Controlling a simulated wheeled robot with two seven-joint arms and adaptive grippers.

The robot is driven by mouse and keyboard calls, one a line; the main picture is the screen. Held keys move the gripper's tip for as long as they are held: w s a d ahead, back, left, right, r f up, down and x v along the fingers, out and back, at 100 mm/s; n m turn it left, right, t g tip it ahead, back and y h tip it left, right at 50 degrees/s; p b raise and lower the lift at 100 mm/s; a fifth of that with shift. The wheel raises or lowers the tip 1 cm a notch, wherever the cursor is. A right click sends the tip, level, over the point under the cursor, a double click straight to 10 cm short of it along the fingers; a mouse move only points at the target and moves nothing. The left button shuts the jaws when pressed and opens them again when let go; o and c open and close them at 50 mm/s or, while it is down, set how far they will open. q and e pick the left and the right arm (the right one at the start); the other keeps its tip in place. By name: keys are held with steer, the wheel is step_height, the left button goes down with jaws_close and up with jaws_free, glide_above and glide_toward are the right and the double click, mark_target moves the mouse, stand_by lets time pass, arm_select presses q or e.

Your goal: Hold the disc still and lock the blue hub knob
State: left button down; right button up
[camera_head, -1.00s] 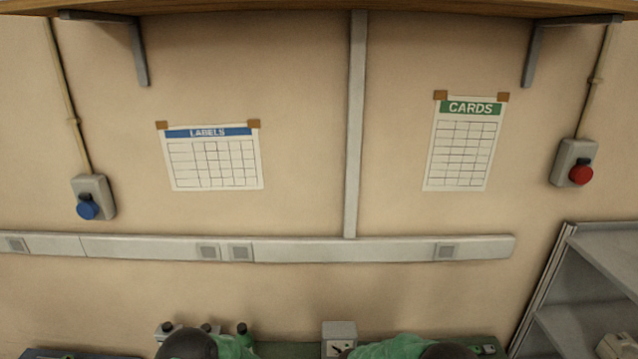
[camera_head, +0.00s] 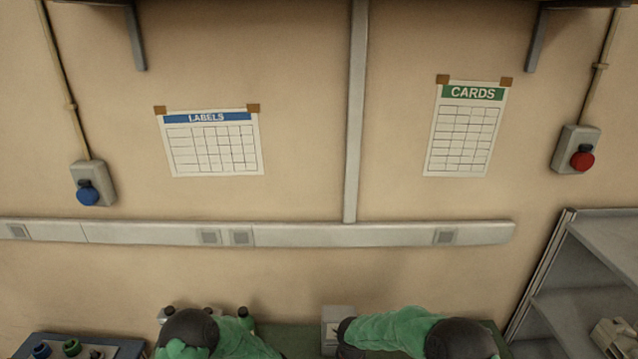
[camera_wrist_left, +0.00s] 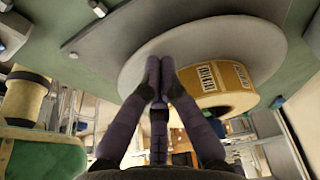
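In the left wrist view a large pale grey disc (camera_wrist_left: 245,45) fills the upper middle. A tan roll with printed labels (camera_wrist_left: 238,78) sits against its face. My left gripper (camera_wrist_left: 160,72) has its two fingertips together in front of the disc, with nothing visible between them. I cannot tell whether they touch the disc. A small blue part (camera_wrist_left: 278,102) shows at the right beyond the roll; I cannot tell whether it is the hub knob.
In the head view a green bench top (camera_head: 290,338) runs along the bottom, with a grey box (camera_head: 337,318) on it. A blue-topped stand (camera_head: 125,345) holds small parts at left. Grey shelving (camera_head: 590,290) stands at right. Wall switches carry blue (camera_head: 88,194) and red (camera_head: 581,160) knobs.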

arm_select(q)
steer(key=shift+w+r+p, duration=0.15)
steer(key=shift+r+p, duration=0.25)
steer(key=shift+r, duration=0.9)
steer(key=shift+w+r+p, duration=0.15)
steer(key=shift+r+p, duration=0.2)
steer(key=shift+r, duration=0.9)
arm_select(e)
steer(key=shift+r, duration=0.9)
